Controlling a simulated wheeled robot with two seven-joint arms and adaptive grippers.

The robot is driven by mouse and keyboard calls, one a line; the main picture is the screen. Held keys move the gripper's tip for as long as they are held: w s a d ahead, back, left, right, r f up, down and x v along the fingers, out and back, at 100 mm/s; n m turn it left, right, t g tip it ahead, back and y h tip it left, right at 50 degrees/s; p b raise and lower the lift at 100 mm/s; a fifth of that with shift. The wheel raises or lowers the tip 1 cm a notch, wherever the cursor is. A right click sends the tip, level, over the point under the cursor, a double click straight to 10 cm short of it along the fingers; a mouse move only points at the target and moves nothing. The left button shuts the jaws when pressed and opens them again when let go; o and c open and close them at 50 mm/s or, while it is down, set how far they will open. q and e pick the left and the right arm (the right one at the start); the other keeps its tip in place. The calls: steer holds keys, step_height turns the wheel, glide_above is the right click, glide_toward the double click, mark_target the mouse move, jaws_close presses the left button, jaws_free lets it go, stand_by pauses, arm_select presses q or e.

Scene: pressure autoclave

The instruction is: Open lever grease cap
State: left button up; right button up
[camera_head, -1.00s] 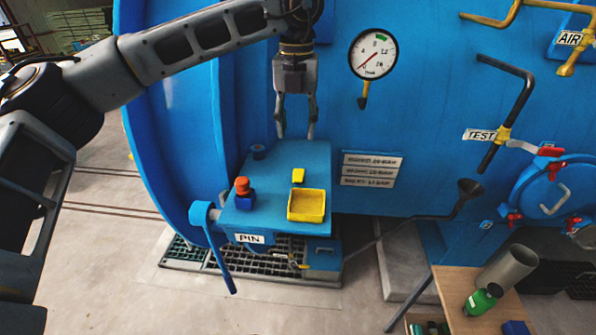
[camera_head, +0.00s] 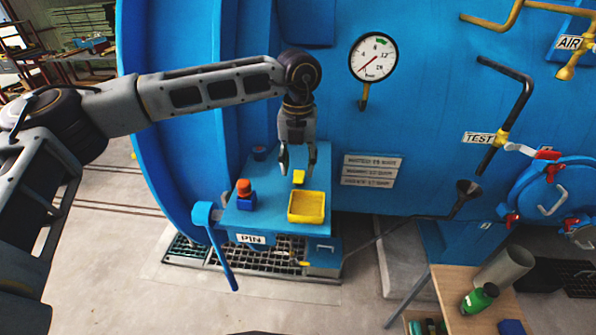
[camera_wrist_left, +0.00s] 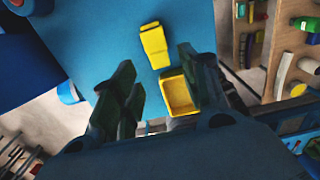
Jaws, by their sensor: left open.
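A small yellow piece (camera_head: 299,177), which looks like the lever grease cap, sits on the blue shelf (camera_head: 272,205) of the autoclave. In the left wrist view the yellow piece (camera_wrist_left: 154,45) shows as a narrow block, apart from the fingers. A yellow open box (camera_head: 306,207) stands just in front of it and also shows in the left wrist view (camera_wrist_left: 179,96). My left gripper (camera_head: 298,166) points down over the shelf, just above and behind the yellow piece. Its two fingers are apart with nothing between them. My right gripper is not in view.
An orange-red knob on a blue base (camera_head: 244,193) stands left of the yellow box. A blue lever (camera_head: 222,255) hangs at the shelf's left front, by the PIN label. A black rod with a funnel end (camera_head: 466,192) slants on the right. A pressure gauge (camera_head: 373,56) is above right.

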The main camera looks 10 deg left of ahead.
mark_target(298, 180)
arm_select(q)
step_height(298, 180, down, 3)
steer(key=shift+r+p, duration=0.1)
steer(key=shift+p, duration=0.2)
steer(key=shift+f, duration=0.5)
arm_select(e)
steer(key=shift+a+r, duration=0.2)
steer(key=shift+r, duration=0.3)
arm_select(q)
steer(key=shift+c, duration=0.2)
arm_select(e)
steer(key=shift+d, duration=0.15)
arm_select(q)
steer(key=c, duration=0.9)
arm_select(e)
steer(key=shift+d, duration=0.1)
